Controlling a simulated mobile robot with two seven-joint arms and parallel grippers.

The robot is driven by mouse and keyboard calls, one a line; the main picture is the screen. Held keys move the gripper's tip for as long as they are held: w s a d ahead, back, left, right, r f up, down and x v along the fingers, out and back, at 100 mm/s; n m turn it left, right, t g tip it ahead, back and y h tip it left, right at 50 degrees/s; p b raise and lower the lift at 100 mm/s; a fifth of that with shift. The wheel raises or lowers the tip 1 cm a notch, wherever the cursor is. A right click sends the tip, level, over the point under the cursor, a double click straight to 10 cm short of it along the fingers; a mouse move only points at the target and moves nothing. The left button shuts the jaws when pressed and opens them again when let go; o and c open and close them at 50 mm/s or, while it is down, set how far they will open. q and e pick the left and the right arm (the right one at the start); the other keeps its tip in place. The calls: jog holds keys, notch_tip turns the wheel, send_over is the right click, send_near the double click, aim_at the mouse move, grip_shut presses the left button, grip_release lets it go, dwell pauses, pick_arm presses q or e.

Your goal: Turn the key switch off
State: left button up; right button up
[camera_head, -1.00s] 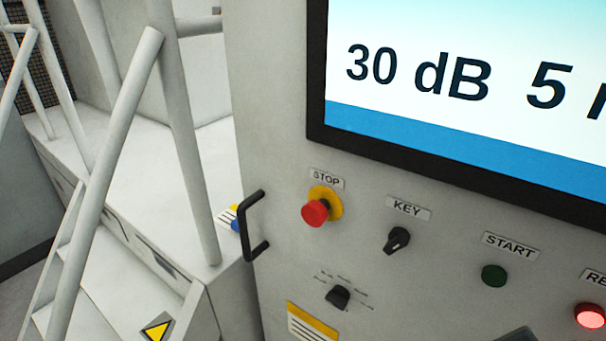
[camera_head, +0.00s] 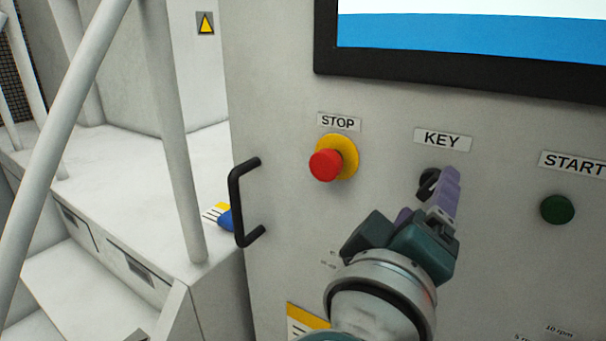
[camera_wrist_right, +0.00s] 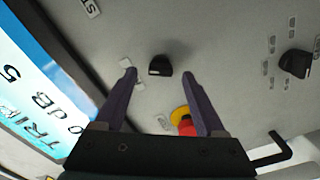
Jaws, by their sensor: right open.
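The key switch (camera_head: 427,183) is a black knob under the KEY label on the grey panel, partly hidden behind a finger in the head view. In the right wrist view the key switch (camera_wrist_right: 160,66) lies between the fingertips. My right gripper (camera_head: 432,195) is open, its purple fingers pointing at the panel. In the wrist view the gripper (camera_wrist_right: 159,73) shows a gap on both sides of the knob. I cannot tell how close the tips are to the panel. My left gripper is not in view.
A red stop button (camera_head: 326,165) on a yellow ring sits left of the key switch. A green start button (camera_head: 557,209) is to its right. A screen (camera_head: 480,60) is above. A black handle (camera_head: 240,200) juts out near the panel's left edge, and pale railings (camera_head: 178,130) stand beyond.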

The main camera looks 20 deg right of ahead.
aim_at(430, 192)
jog(key=shift+x, duration=1.5)
grip_shut()
